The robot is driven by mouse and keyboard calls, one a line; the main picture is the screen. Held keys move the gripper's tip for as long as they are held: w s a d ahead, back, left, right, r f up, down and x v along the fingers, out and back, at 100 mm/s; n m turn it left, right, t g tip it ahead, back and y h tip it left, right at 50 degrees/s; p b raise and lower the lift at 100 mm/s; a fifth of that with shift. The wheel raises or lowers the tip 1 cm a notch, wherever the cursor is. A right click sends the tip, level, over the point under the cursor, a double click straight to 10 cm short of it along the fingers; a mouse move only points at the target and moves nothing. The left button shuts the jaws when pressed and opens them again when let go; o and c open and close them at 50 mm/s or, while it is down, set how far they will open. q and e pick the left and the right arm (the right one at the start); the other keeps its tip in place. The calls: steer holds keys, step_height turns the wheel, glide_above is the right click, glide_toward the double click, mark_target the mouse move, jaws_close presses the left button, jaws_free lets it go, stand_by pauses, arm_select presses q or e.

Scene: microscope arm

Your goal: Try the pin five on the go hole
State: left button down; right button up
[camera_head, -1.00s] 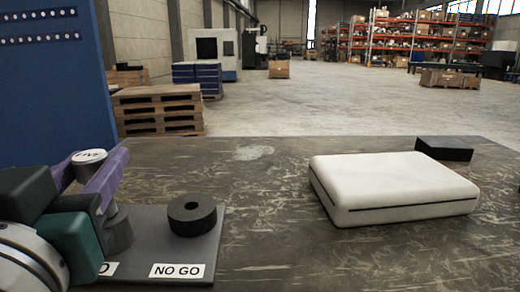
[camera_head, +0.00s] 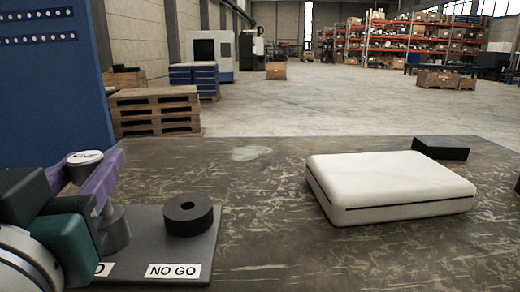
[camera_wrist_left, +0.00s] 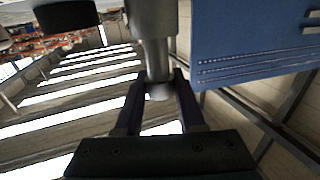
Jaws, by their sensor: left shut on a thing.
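My left gripper (camera_head: 98,188) has purple fingers shut on the pin five, whose pale round top (camera_head: 84,158) carries dark lettering in the head view. The pin's narrow shaft shows between the fingers (camera_wrist_left: 158,90) in the left wrist view. A wider grey cylinder (camera_head: 116,230) lies below the fingers, over the plate's GO side; it also shows in the wrist view (camera_wrist_left: 153,18). I cannot tell whether it is part of the pin. The grey plate (camera_head: 215,240) has a GO label mostly hidden by my gripper, which also hides the go hole. My right gripper is out of view.
A black ring (camera_head: 188,214) sits on the plate behind the NO GO label (camera_head: 172,273). A white case (camera_head: 390,185) and a dark block (camera_head: 441,147) lie to the right on the worn table (camera_head: 265,220). The table between plate and case is clear.

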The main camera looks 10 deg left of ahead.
arm_select(q)
steer(key=shift+r+p, duration=2.65)
steer(key=shift+r, duration=0.85)
